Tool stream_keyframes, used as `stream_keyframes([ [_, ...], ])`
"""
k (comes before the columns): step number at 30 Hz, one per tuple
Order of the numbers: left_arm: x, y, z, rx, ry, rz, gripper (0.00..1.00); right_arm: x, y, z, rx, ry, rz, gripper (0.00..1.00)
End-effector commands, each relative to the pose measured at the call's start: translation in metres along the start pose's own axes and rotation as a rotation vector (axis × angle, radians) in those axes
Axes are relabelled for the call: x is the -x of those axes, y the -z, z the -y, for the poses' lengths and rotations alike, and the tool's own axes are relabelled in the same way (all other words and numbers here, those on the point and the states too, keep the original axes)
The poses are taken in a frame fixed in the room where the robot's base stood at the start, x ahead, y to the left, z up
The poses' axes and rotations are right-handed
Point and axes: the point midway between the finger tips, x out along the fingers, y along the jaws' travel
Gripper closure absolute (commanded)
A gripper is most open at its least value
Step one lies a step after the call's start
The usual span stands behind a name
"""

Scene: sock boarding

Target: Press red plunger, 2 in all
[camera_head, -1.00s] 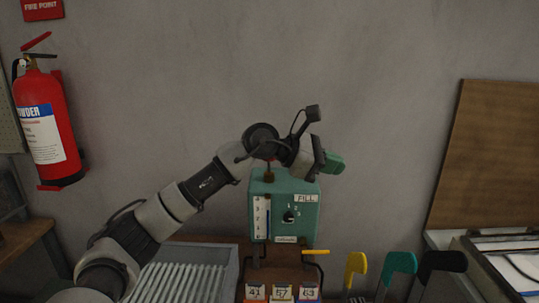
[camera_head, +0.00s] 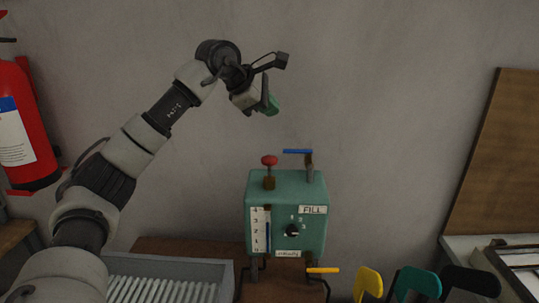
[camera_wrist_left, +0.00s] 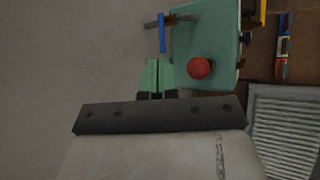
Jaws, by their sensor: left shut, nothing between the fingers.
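The red plunger (camera_head: 269,160) stands up on top of the green fill box (camera_head: 255,195), at its left side. In the left wrist view the red plunger (camera_wrist_left: 199,68) shows as a round knob on the green box (camera_wrist_left: 215,30). My left gripper (camera_head: 272,106) is above the box and apart from the plunger. Its green fingers (camera_wrist_left: 158,75) are shut together with nothing between them. In the left wrist view they lie to the left of the plunger. My right gripper is not in view.
A blue-handled valve (camera_head: 298,152) stands beside the plunger on the box. A yellow lever (camera_head: 322,270) sticks out below. A grey ribbed tray (camera_head: 225,275) is at the lower left. Yellow, teal and black forms (camera_head: 368,282) stand at the lower right. The wall above is clear.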

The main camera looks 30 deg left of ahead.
Motion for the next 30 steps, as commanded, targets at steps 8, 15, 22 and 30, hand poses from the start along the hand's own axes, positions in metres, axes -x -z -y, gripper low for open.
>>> stream_keyframes([
  [8,-0.005,0.003,0.003,0.001,0.001,0.001,1.0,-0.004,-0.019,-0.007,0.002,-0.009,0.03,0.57],
  [15,-0.022,0.015,0.016,0.001,0.001,0.001,1.0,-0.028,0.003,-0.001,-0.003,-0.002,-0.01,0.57],
  [22,-0.045,0.033,0.033,0.001,0.001,0.001,1.0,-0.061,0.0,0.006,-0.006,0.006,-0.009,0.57],
  [30,-0.061,0.044,0.045,0.001,0.001,0.001,1.0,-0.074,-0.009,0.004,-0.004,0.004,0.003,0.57],
])
